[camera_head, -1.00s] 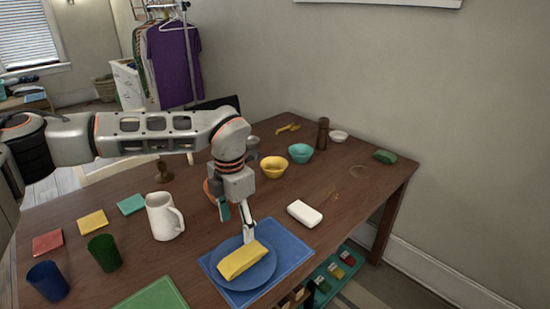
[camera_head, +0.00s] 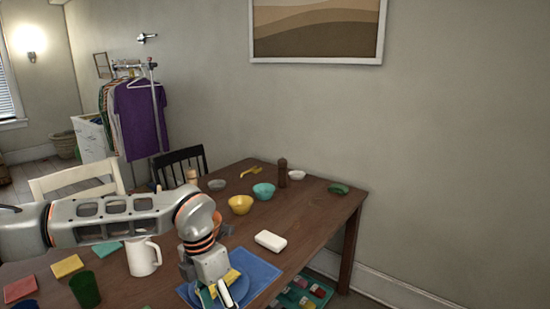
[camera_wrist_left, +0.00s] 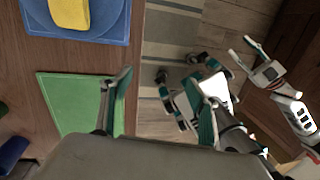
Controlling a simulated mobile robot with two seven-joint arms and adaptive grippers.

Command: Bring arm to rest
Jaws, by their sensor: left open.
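My left arm reaches in from the left in the head view. A yellow folded cloth-like piece lies on the plate, clear of the fingers (camera_wrist_left: 70,14). My right gripper (camera_wrist_left: 241,47) shows at the right of the wrist view, its two fingers apart and empty.
The wooden table (camera_head: 305,225) holds a white mug (camera_head: 142,257), a green cup (camera_head: 86,289), a white block (camera_head: 270,240), a yellow bowl (camera_head: 240,204) and a teal bowl (camera_head: 263,191). A pale chair (camera_head: 75,180) and a black chair (camera_head: 183,165) stand behind.

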